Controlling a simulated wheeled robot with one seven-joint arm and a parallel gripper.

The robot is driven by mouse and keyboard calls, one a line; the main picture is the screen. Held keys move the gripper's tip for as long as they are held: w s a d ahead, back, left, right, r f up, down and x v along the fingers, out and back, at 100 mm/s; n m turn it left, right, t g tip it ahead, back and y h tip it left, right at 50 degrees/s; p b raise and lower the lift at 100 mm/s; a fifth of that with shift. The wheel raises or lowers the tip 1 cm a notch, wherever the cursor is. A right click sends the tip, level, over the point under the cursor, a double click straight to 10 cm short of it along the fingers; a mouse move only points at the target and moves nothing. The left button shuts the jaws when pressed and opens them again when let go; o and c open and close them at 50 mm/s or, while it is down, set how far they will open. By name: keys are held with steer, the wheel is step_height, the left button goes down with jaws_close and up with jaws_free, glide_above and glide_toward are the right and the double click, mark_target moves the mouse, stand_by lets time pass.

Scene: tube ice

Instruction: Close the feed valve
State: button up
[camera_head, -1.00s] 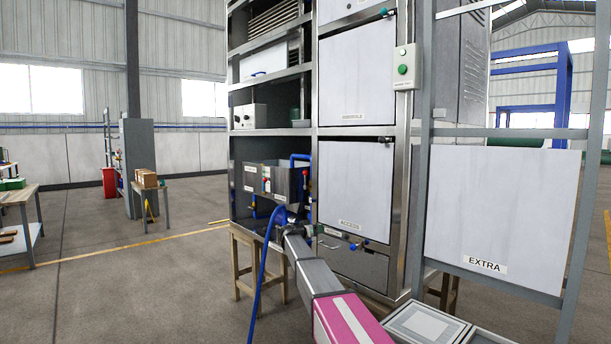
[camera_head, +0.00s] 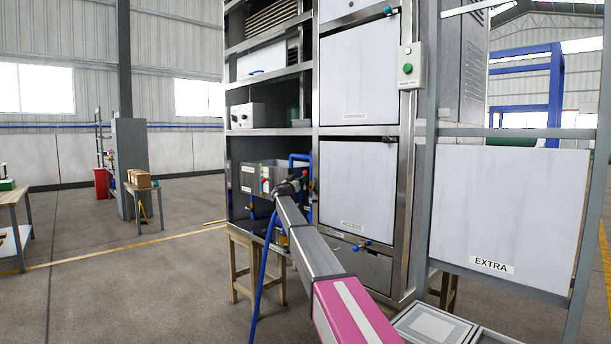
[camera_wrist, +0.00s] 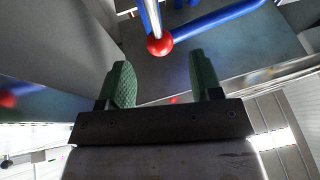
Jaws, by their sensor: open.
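A red ball knob (camera_wrist: 160,43) on a metal rod shows in the wrist view beside a blue pipe (camera_wrist: 215,22). It looks like a valve handle, but I cannot read a label that names it the feed valve. My gripper (camera_wrist: 161,72) is open, its green ridged fingers spread on either side below the knob, with nothing between them. In the head view my gripper (camera_head: 272,189) is in front of the grey tank (camera_head: 250,172) on the cabinet's lower left shelf. My arm hides part of the tank's front and the valves there.
The white ACCESS door (camera_head: 355,185) and steel frame stand close to the right of my arm. A blue hose (camera_head: 262,275) hangs below the tank to the floor. A wooden stand (camera_head: 245,265) supports the cabinet. Open floor lies to the left.

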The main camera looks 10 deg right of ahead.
steer(key=x, duration=0.6)
steer(key=shift+f, duration=0.1)
jaws_close()
